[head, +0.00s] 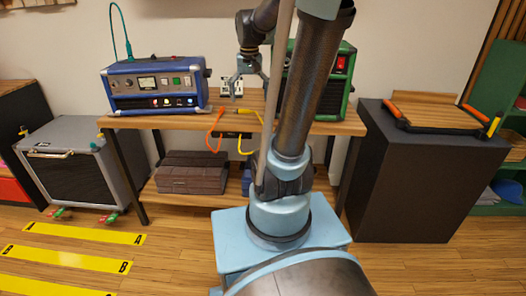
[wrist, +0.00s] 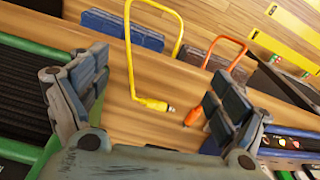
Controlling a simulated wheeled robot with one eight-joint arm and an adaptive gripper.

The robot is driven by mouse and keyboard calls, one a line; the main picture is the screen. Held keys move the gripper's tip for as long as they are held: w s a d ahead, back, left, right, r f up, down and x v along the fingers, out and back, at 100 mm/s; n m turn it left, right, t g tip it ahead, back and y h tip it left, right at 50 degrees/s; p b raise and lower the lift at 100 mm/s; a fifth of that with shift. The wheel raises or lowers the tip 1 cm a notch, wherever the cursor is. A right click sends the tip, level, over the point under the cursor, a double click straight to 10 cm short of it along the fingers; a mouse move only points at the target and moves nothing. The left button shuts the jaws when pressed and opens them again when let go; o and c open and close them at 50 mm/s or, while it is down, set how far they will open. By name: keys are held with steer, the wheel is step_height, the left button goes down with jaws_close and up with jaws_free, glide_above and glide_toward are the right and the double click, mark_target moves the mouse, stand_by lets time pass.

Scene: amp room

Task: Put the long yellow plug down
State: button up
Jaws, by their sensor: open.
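The long yellow plug (wrist: 155,104) lies on the wooden bench top (wrist: 120,85), between my fingers in the wrist view and apart from both. Its yellow cable (head: 241,147) runs over the front edge and hangs in a loop. My gripper (wrist: 158,80) is open and empty above the bench. In the head view my gripper (head: 238,90) is just over the bench, between the two amps, partly behind my arm. An orange plug (wrist: 193,117) lies close to the yellow one, near the right finger in the wrist view.
A blue amp (head: 155,86) stands left on the bench, a green amp (head: 345,85) right, partly hidden by my arm. A brown case (head: 190,172) sits on the lower shelf. A grey speaker (head: 75,165) and a dark cabinet (head: 420,180) flank the bench.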

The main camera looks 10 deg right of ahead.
steer(key=s+f+n, duration=0.1)
steer(key=s+f, duration=0.5)
steer(key=s, duration=0.3)
steer(key=s+f+n+t, duration=0.1)
steer(key=s+f, duration=0.5)
steer(key=s, duration=0.4)
steer(key=shift+d+f, duration=0.25)
steer(key=shift+f, duration=0.1)
